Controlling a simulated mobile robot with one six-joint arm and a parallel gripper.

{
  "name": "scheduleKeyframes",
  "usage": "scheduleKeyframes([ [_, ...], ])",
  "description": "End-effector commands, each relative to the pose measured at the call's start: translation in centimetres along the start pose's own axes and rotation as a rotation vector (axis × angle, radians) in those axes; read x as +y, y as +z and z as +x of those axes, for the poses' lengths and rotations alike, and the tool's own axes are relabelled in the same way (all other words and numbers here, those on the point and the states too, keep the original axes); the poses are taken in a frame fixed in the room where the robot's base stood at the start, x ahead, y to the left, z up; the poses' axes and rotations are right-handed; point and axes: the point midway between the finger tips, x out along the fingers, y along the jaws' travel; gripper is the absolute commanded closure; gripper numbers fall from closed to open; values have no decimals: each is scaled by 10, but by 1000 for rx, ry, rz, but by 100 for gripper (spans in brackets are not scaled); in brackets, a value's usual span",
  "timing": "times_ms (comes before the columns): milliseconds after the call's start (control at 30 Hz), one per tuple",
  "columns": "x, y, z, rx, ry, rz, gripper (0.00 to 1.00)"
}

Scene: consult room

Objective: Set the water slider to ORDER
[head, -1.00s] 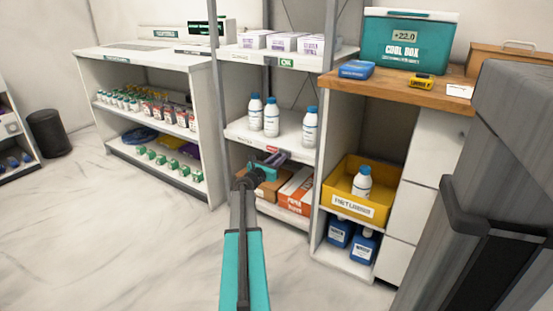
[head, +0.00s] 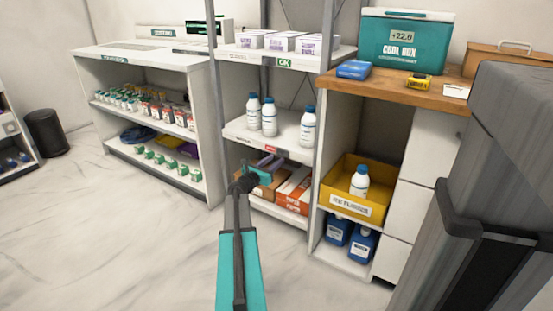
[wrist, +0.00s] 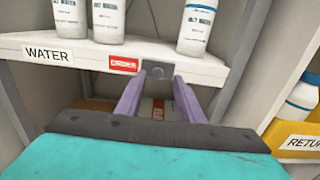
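The WATER label (wrist: 47,53) is on the front edge of the middle shelf, below the white bottles. To its right is a red tag (wrist: 123,65) with blurred lettering, also visible in the head view (head: 271,150). A dark grey slider knob (wrist: 160,72) sits directly right of the red tag. My gripper (wrist: 157,85) has its two purple fingers apart, with nothing held between them. Its tips are just below and in front of the knob; whether they touch it I cannot tell. In the head view my gripper (head: 268,165) is in front of the lower compartment.
White bottles (head: 269,116) stand on the shelf above. An orange-red box (head: 295,187) lies below. A yellow returns bin (head: 347,203) with one bottle is at the right. A green OK tag (head: 285,63) is on the upper shelf edge.

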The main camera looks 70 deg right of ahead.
Motion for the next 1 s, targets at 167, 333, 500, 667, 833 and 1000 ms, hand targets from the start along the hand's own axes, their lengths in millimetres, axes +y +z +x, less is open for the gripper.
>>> scheduleKeyframes([
  [167,-1,3,-27,0,1,0,65],
  [333,-2,2,-50,1,0,0,65],
  [500,-2,2,-74,0,-1,0,65],
  [667,-1,2,-93,1,0,1,65],
  [833,-1,0,-105,0,-2,0,65],
  [1000,0,0,-108,0,-2,1,65],
])
